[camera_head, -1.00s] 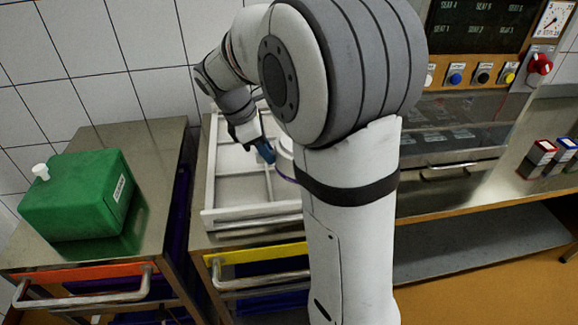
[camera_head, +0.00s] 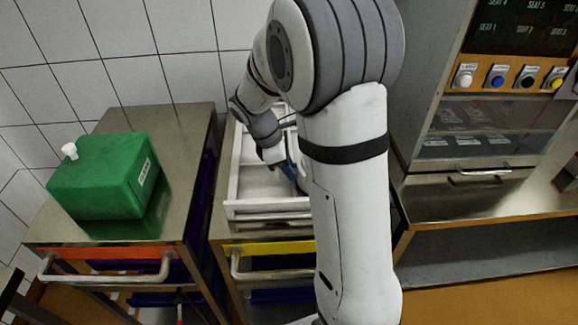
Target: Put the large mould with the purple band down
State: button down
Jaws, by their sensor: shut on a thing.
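My gripper (camera_head: 289,168) shows only in part, with a blue finger beside my arm, over the white divided tray (camera_head: 265,209). It is shut on the large mould, which my own arm now hides almost wholly. A second ago a white round side with a purple band showed at the finger. I cannot tell whether the mould touches the tray floor. The left part of the tray that I can see is empty; its right part is behind my arm.
The tray stands on a steel cart with a yellow strip (camera_head: 270,247). A green canister (camera_head: 100,180) stands on the left cart, with an orange strip (camera_head: 110,250). A control cabinet with buttons (camera_head: 497,77) and a steel bench (camera_head: 450,200) are at the right.

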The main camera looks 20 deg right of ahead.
jog(key=shift+s+r, duration=0.1)
jog(key=c, duration=1.3)
grip_release()
jog(key=v, duration=1.1)
jog(key=s+m+t+y, duration=0.4)
jog(key=s+m, duration=1)
jog(key=s, duration=0.5)
jog(key=shift+s+a+f+m, duration=0.2)
jog(key=shift+s+f+m, duration=0.05)
jog(key=shift+m, duration=0.15)
